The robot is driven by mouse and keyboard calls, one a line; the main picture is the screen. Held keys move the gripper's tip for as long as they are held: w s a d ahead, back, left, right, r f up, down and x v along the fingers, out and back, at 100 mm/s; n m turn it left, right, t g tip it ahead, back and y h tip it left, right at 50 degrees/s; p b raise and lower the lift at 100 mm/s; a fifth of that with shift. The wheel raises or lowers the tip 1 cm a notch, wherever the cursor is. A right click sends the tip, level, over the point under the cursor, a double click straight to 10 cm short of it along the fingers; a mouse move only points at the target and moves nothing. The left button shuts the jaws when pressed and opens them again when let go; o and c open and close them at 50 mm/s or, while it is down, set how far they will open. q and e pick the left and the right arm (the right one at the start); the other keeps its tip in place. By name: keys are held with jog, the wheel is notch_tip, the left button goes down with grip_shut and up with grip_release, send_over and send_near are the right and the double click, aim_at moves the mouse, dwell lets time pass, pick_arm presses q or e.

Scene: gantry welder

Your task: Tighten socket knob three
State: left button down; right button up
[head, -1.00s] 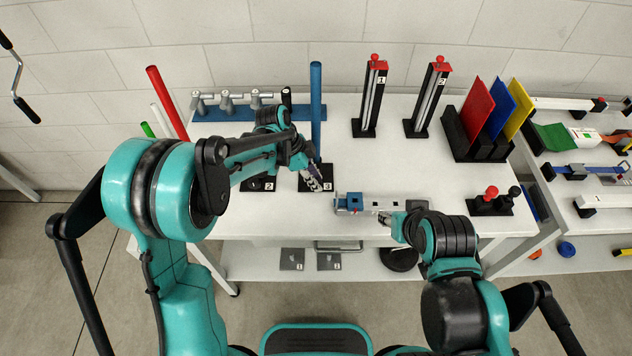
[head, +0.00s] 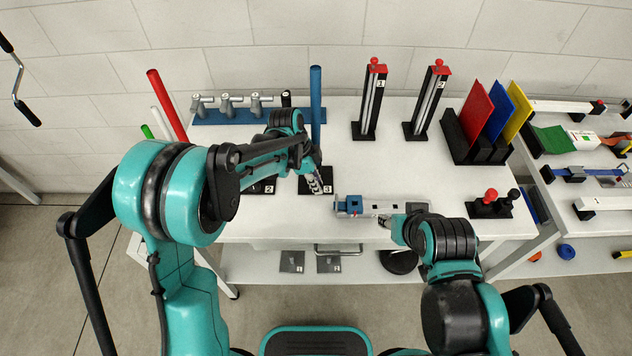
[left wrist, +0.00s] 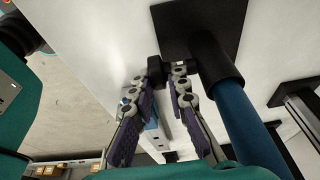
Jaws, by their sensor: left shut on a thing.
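Socket three is a black base plate (head: 305,184) marked 3, with a black collar (left wrist: 215,72) on it in the left wrist view. A blue rod (head: 316,95) stands upright in the collar; it also shows in the left wrist view (left wrist: 248,118). A small black knob (left wrist: 157,69) is beside the collar. My left gripper (left wrist: 164,80) is shut on the knob, its fingers on either side. In the head view my left gripper (head: 317,184) largely hides the knob. My right gripper (head: 386,222) is beside a grey bar with a blue end (head: 349,205); its jaw state is unclear.
A red rod (head: 166,104) and a white rod stand at the left. Two black posts with red tops (head: 370,100) and a rack of coloured plates (head: 478,112) stand at the back right. Red and black knobs (head: 491,195) are at the front right. The table's middle right is clear.

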pick_arm(q)
jog(key=y, duration=0.3)
jog(key=shift+d+y, duration=0.3)
jog(key=shift+d, duration=0.05)
jog(key=shift+f+y, duration=0.1)
jog(key=shift+y, duration=0.9)
jog(key=c, duration=1.8)
grip_release()
jog(key=shift+o, duration=0.2)
jog(key=v, duration=1.2)
jog(key=shift+d, duration=0.15)
